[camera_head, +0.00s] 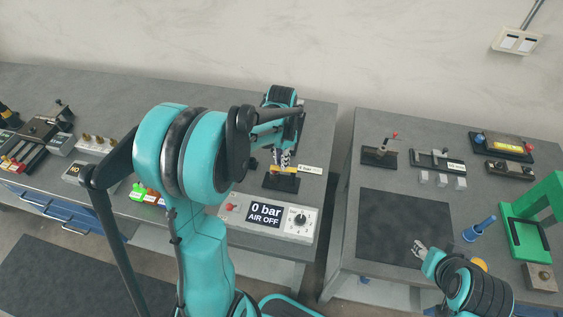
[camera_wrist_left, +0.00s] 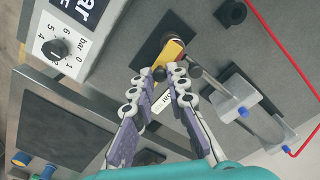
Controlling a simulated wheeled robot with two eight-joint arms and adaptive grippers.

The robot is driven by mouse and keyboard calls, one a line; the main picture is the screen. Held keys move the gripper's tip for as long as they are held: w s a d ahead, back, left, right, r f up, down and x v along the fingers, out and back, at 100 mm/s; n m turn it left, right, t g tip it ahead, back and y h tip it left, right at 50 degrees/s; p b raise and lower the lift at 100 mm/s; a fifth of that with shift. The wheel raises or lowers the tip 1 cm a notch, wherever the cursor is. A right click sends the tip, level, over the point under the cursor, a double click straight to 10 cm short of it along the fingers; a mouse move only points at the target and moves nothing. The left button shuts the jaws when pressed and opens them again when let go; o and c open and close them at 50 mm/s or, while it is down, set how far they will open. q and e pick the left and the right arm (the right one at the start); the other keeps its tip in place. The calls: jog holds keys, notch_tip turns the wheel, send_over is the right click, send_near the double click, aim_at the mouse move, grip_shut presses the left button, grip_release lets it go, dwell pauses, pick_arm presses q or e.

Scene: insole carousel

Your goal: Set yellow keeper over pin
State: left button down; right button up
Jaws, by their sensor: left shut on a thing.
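My left gripper (camera_head: 284,158) points down over a small black base plate (camera_head: 281,184) behind the air panel. It is shut on the yellow keeper (camera_head: 288,170). In the left wrist view the yellow keeper (camera_wrist_left: 169,52) sits at the fingertips (camera_wrist_left: 162,76), above the black plate (camera_wrist_left: 150,48). I cannot make out the pin, nor tell whether the keeper is around it. My right gripper (camera_head: 420,248) is low over the front of the right table, apart from these things; its jaw opening is too small to judge.
The air panel (camera_head: 268,214) reads 0 bar, AIR OFF. A dark mat (camera_head: 400,225), a blue post (camera_head: 482,226) and a green frame (camera_head: 541,220) are on the right table. In the wrist view, a clear-and-blue fitting (camera_wrist_left: 238,98) and red tube (camera_wrist_left: 282,48) lie near the plate.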

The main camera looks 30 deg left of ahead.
pick_arm(q)
jog(key=shift+w+m, duration=0.15)
jog(key=shift+m, duration=0.35)
jog(key=c, duration=1.5)
grip_release()
jog(key=shift+w, duration=0.1)
notch_tip(320, 180, up, 12)
